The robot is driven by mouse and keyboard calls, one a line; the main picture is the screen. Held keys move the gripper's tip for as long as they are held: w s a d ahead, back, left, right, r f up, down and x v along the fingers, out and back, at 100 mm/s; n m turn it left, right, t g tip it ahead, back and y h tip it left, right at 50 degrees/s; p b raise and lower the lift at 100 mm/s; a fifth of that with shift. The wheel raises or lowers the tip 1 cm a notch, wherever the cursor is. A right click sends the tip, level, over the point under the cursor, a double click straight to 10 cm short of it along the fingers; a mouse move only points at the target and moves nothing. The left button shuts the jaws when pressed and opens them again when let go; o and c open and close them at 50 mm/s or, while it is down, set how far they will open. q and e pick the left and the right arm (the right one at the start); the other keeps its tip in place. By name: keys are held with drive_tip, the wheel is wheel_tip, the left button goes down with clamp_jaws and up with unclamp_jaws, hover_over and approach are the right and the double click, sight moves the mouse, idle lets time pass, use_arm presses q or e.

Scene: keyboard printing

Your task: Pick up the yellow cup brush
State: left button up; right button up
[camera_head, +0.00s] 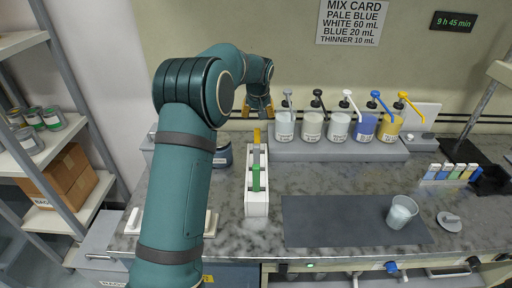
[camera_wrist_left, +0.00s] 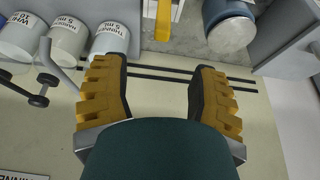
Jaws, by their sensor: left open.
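The yellow cup brush (camera_head: 256,136) stands upright at the far end of a white rack (camera_head: 257,209), with a grey and a green handle (camera_head: 256,178) nearer. Only its yellow handle shows; its lower part is hidden in the rack. In the left wrist view a yellow handle (camera_wrist_left: 163,20) shows at the top, beyond the fingertips. My left gripper (camera_head: 258,108) is open and empty, behind and above the rack near the wall; its orange fingers also show in the left wrist view (camera_wrist_left: 157,72). It is apart from the brush. My right gripper is not in view.
Several pump bottles (camera_head: 338,125) stand on a grey shelf right of the gripper. A dark can (camera_head: 223,155) stands left of the rack. A grey mat (camera_head: 330,222) holds a clear cup (camera_head: 401,212). The marble counter between mat and bottles is clear.

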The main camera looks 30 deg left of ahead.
sight(257, 130)
use_arm(q)
drive_tip(key=x, duration=0.6)
drive_tip(key=shift+f, duration=0.15)
drive_tip(key=shift+s+p+x, duration=0.1)
drive_tip(key=shift+p+x, duration=0.1)
drive_tip(key=shift+x, duration=1.15)
drive_tip(key=shift+s+p+x, duration=0.15)
drive_tip(key=shift+x, duration=1.2)
clamp_jaws()
